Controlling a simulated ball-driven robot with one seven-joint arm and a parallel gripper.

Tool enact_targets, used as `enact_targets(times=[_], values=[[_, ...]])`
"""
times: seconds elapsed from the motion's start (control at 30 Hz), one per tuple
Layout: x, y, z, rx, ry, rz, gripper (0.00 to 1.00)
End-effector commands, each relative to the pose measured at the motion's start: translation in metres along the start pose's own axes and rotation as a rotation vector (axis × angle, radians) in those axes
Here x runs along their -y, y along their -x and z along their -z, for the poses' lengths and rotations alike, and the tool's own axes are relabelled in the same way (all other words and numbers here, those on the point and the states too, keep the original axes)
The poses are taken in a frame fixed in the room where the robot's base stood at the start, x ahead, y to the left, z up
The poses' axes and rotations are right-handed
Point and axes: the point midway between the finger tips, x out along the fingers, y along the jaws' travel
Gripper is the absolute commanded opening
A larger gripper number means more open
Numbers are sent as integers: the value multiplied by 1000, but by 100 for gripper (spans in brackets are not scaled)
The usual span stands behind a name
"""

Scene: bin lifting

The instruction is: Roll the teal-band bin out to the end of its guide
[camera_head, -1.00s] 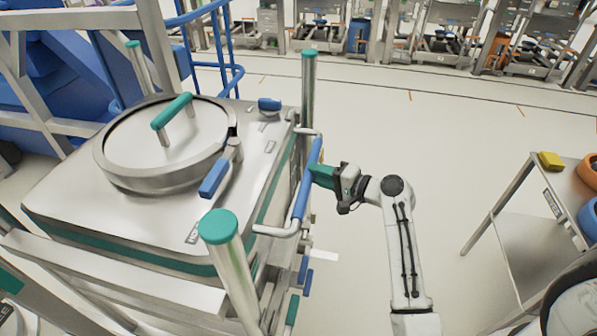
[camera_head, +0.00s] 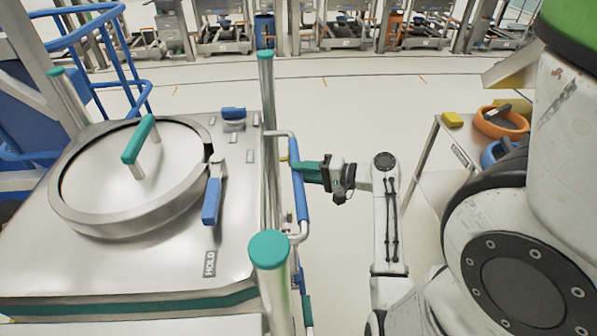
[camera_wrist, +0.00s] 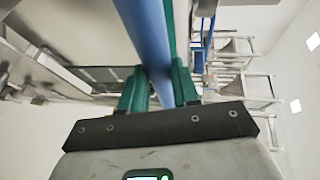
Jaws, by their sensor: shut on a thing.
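The teal-band bin (camera_head: 130,308) is a large steel box at the left of the head view, with a round lid and a teal stripe along its side. Its blue push bar (camera_head: 300,200) runs along the right side on bent steel brackets. My gripper (camera_head: 304,170) comes from the right and is shut on this bar. In the wrist view the blue bar (camera_wrist: 148,35) passes between the green fingers (camera_wrist: 160,88). Teal-capped steel posts (camera_head: 268,250) stand at the bin's right corners. The bin's wheels and the guide are hidden.
A steel cart (camera_head: 430,160) with a yellow block (camera_head: 452,120) and an orange ring-shaped item (camera_head: 500,122) stands at the right. A blue railing (camera_head: 110,50) is at the upper left. Pale floor (camera_head: 340,100) lies open behind my gripper, with workstations along the far wall.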

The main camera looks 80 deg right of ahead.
Motion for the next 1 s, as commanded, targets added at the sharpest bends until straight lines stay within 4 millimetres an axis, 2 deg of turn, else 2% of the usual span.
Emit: enact_targets(times=[0.03, 0.23, 0.27, 0.5, 0.83, 1.0], values=[[-7, -7, -7, 25, -6, -11, 0], [-7, -9, -9, 33, -5, -11, 0], [-7, -9, -9, 34, -5, -12, 32], [-5, -7, -8, 28, -5, -8, 55], [-3, -2, -5, 20, -3, -4, 56], [-4, 21, -5, 18, -3, -5, 56]])
